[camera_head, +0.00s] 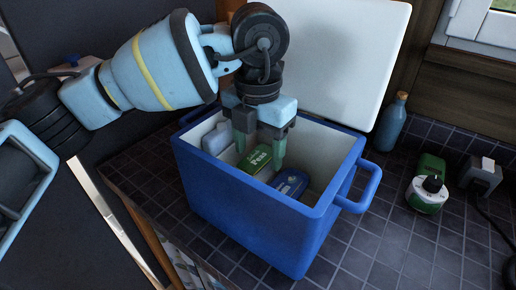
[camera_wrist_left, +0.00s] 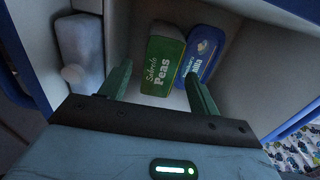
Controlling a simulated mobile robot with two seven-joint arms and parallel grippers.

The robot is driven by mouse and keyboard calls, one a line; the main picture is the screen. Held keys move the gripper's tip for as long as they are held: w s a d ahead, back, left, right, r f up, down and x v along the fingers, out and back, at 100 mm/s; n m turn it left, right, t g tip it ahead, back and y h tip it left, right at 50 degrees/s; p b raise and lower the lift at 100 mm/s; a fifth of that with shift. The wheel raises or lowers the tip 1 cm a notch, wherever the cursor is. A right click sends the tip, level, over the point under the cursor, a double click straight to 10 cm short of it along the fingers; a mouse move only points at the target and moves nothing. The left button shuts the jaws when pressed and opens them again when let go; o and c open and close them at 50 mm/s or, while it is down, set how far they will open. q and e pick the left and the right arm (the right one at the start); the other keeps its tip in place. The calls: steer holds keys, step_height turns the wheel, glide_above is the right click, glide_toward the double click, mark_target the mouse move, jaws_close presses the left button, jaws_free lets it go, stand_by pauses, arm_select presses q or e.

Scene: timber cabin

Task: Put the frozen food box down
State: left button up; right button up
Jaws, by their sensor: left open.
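The frozen food box is a green carton labelled Peas (camera_head: 256,158), lying inside a blue cooler (camera_head: 250,215) with its white lid raised. My left gripper (camera_head: 259,158) reaches down into the cooler, with its green fingers apart and the peas box between or just beyond them. In the left wrist view the peas box (camera_wrist_left: 162,65) lies past the open fingertips (camera_wrist_left: 160,83), and I cannot tell whether a finger touches it. A blue tub (camera_head: 290,184) lies beside it, also in the left wrist view (camera_wrist_left: 207,50). My right gripper is not in view.
A pale bottle-like item (camera_head: 217,138) lies in the cooler's far left corner. On the dark tiled counter to the right stand a blue bottle (camera_head: 392,122), a green and white item (camera_head: 429,184) and a grey item (camera_head: 480,175). The raised lid (camera_head: 345,60) is behind my arm.

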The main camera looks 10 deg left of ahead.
arm_select(q)
step_height(320, 180, up, 12)
steer(key=shift+f, duration=0.2)
stand_by(0.5)
